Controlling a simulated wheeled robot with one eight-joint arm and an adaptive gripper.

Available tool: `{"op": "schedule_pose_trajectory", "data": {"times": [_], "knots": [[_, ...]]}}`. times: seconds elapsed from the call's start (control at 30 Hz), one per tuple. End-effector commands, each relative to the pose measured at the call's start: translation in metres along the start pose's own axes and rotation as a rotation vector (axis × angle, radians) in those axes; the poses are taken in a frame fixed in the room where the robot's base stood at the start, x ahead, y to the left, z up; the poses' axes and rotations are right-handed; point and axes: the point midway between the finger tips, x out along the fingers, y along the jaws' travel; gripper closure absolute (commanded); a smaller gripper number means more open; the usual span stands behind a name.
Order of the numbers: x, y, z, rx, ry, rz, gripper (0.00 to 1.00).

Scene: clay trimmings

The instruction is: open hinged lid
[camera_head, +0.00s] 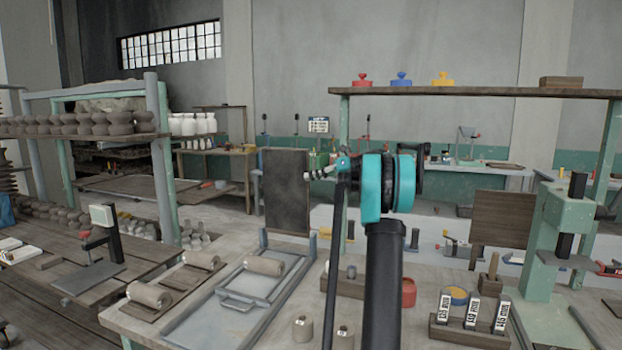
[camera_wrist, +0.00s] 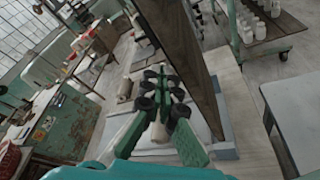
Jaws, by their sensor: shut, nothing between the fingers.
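A dark brown panel (camera_head: 287,195), which looks like the lid, stands upright at the back of a grey-blue metal tray (camera_head: 275,300) on the workbench. In the wrist view the panel (camera_wrist: 180,45) rises beside my fingers, on their right. My gripper (camera_head: 312,174) is at the panel's upper right edge in the head view. Its green fingers with black pads also show in the wrist view (camera_wrist: 165,85); they are shut and empty. I cannot tell whether they touch the panel. The hinge is not clearly visible.
Clay rolls (camera_head: 264,266) lie on and beside the tray. Small grey weights (camera_head: 303,328), a red cup (camera_head: 408,292) and a block of labelled pieces (camera_head: 472,312) stand right of it. A green press (camera_head: 560,230) stands at the right. The shelf (camera_head: 480,92) spans above.

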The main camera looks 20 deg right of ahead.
Motion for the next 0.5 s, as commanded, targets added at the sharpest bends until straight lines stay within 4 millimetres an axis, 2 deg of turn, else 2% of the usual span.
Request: {"op": "schedule_pose_trajectory", "data": {"times": [0.27,0.37,0.5], "knots": [[-0.002,0.0,0.0,0.0,0.0,0.0,1.0],[-0.01,0.0,0.0,0.001,-0.001,-0.001,1.0],[-0.032,-0.001,0.0,0.001,-0.002,-0.002,1.0]]}}
